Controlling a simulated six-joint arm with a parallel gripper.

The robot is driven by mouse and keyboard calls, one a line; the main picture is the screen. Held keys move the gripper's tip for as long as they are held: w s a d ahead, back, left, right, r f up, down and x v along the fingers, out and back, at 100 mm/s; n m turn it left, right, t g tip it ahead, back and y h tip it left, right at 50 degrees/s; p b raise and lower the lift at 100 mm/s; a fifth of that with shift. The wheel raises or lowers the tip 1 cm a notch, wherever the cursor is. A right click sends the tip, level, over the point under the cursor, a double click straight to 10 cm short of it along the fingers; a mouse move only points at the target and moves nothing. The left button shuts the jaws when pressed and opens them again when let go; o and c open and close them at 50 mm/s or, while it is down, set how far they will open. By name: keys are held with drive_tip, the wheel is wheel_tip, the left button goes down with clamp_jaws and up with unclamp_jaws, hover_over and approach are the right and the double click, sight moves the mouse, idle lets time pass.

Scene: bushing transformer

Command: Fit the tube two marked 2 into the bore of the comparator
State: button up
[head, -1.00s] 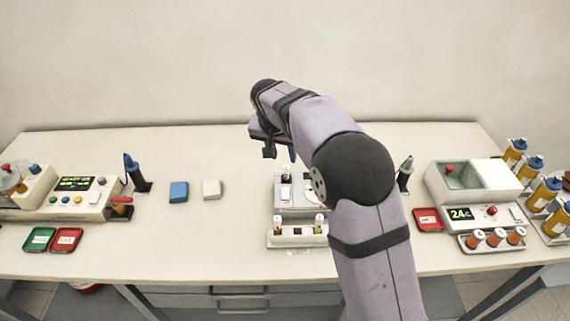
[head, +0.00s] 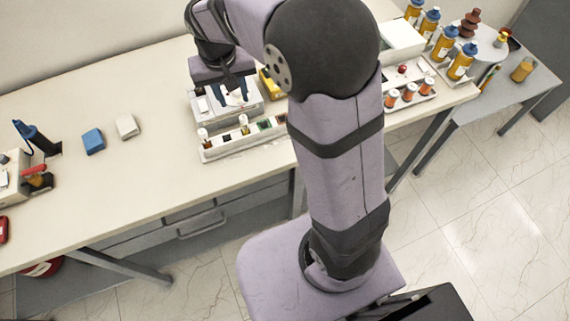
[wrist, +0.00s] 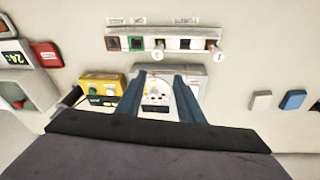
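The comparator, which I take to be the pale grey box (head: 258,106), stands on the bench; it also shows in the wrist view (wrist: 166,71), partly hidden behind my fingers. My gripper (wrist: 158,80) is open above it with nothing visible between its blue fingers; it also shows in the head view (head: 231,92). A white rack (head: 225,151) stands in front of the comparator. Two pale-capped tubes stand in it, one at its left end (head: 203,134) and one near its middle (head: 244,124). The wrist view shows these tubes too (wrist: 218,53) (wrist: 158,54). Their marks are too small to read surely.
A yellow device (wrist: 101,90) stands beside the comparator. Blue (head: 93,141) and white (head: 127,126) blocks lie to the left, with clear bench between.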

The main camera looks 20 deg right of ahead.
drive_tip(key=s+d+f+n+g, duration=0.1)
drive_tip(key=s+d+f, duration=0.1)
drive_tip(key=s, duration=0.8)
drive_tip(key=s+d+f+g+y, duration=0.1)
drive_tip(key=s+d+f, duration=0.2)
drive_tip(key=s, duration=0.7)
drive_tip(key=shift+s+f+n, duration=0.3)
drive_tip(key=shift+f+n, duration=0.1)
drive_tip(key=shift+f, duration=0.35)
